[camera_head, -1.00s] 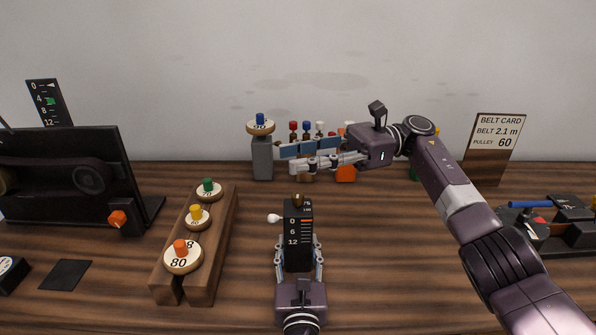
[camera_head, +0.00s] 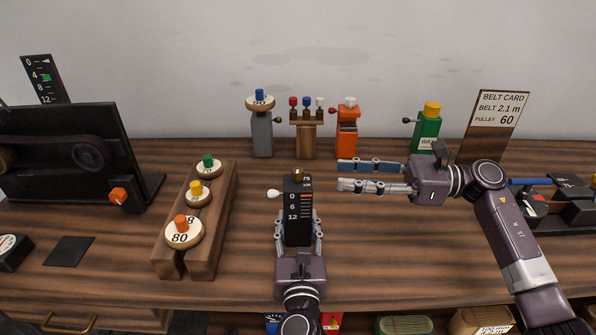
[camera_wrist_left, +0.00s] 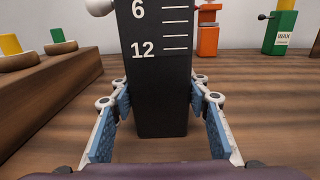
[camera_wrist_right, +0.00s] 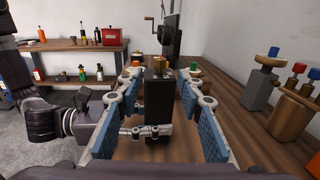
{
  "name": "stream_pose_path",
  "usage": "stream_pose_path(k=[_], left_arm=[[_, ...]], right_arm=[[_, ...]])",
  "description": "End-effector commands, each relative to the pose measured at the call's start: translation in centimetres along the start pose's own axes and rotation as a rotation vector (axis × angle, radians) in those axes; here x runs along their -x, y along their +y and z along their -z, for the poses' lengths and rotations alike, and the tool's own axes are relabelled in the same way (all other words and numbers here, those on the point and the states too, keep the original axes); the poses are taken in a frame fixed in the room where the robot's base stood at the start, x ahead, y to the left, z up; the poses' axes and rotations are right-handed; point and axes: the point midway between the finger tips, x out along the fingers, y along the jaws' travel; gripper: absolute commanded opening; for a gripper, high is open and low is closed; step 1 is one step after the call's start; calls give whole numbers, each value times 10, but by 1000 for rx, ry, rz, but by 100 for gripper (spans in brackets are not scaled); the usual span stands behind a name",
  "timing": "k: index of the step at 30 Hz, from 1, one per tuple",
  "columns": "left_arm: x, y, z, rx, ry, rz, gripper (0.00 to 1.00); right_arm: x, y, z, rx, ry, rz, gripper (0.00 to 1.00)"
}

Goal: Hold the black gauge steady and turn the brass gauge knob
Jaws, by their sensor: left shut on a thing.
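The black gauge (camera_head: 297,230) stands upright on the bench, with a 0, 6, 12 scale, red and white marks and a white ball knob (camera_head: 274,193) on its left. The brass knob (camera_head: 297,174) sits on its top. My left gripper (camera_head: 298,222) is shut on the gauge's lower part from the front; the left wrist view shows a blue pad on each side of the gauge (camera_wrist_left: 160,75). My right gripper (camera_head: 340,175) is open and empty, right of the gauge, fingers pointing left at about knob height. The right wrist view shows the brass knob (camera_wrist_right: 161,64) between its fingers, farther off.
A wooden rack (camera_head: 165,259) with numbered pulleys stands left of the gauge, and a black machine (camera_head: 60,180) farther left. Behind are a grey post (camera_head: 262,137), an orange holder (camera_head: 346,138) and a green wax container (camera_head: 427,130).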

Motion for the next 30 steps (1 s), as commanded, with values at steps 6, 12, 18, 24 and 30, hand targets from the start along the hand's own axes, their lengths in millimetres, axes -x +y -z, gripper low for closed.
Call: stream_pose_path(k=[6,12,18,24,30], left_arm=[[0,0,1,0,2,1,0],[0,0,1,0,3,1,0],[0,0,2,0,3,1,0],[0,0,2,0,3,1,0],[0,0,2,0,3,1,0]], right_arm=[[-45,1,-1,2,-3,-5,34],[-82,1,-1,2,-3,-4,34],[-103,0,-1,1,-2,-3,34],[-107,0,-1,1,-1,-2,34],[-107,0,0,0,-1,-2,30]])
